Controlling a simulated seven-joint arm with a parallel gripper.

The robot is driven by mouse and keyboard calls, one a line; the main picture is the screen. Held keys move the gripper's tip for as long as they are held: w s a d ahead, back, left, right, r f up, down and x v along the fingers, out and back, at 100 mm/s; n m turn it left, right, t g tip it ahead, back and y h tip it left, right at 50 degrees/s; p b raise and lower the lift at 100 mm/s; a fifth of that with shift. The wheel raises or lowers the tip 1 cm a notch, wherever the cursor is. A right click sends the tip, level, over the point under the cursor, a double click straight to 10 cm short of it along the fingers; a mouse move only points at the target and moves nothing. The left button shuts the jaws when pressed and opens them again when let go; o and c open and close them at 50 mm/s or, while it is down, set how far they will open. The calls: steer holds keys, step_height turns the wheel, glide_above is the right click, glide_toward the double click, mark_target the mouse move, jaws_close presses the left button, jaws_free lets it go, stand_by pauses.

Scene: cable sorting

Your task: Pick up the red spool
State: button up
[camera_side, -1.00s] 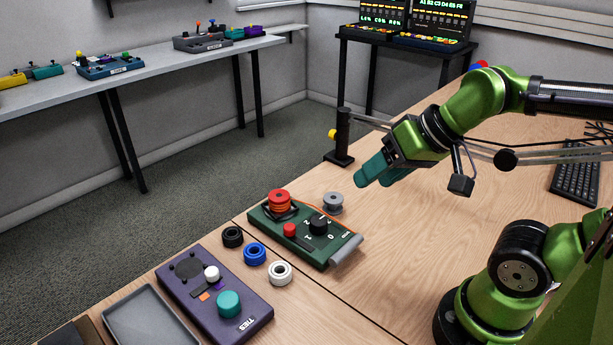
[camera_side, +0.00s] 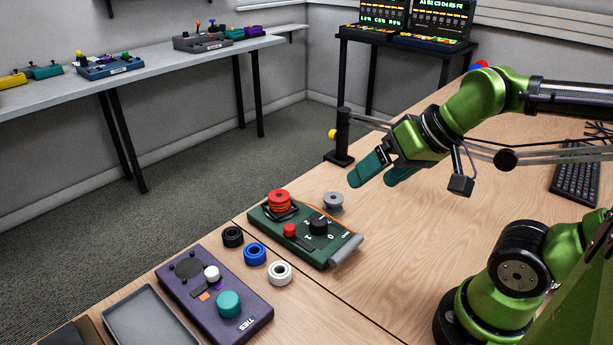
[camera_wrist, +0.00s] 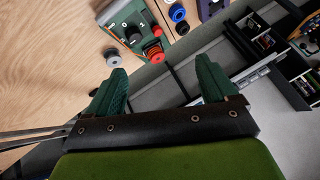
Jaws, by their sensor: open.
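The red spool (camera_side: 279,201) sits upright at the far left end of the green control box (camera_side: 318,258), with an orange cable running from it along the box. It also shows in the wrist view (camera_wrist: 154,53), beyond the fingers. My gripper (camera_side: 378,174) is open and empty, up and to the right of the spool in the side view, clear of it. In the wrist view its two green fingers (camera_wrist: 160,85) stand wide apart, with nothing between them.
A grey spool (camera_side: 333,202) stands just behind the box. Black (camera_side: 232,237), blue (camera_side: 255,253) and white (camera_side: 280,273) spools stand left of it. A purple box (camera_side: 214,290) and grey tray (camera_side: 148,322) are nearer. A black post (camera_side: 342,137) stands behind my gripper.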

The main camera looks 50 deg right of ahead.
steer(key=n+g+h, duration=0.2)
steer(key=n+g, duration=0.2)
steer(key=g, duration=0.3)
glide_above(280, 196)
steer(key=shift+f, duration=0.95)
step_height(280, 196, down, 17)
steer(key=shift+d+r, duration=0.1)
steer(key=shift+r, duration=0.05)
steer(key=shift+c, duration=0.3)
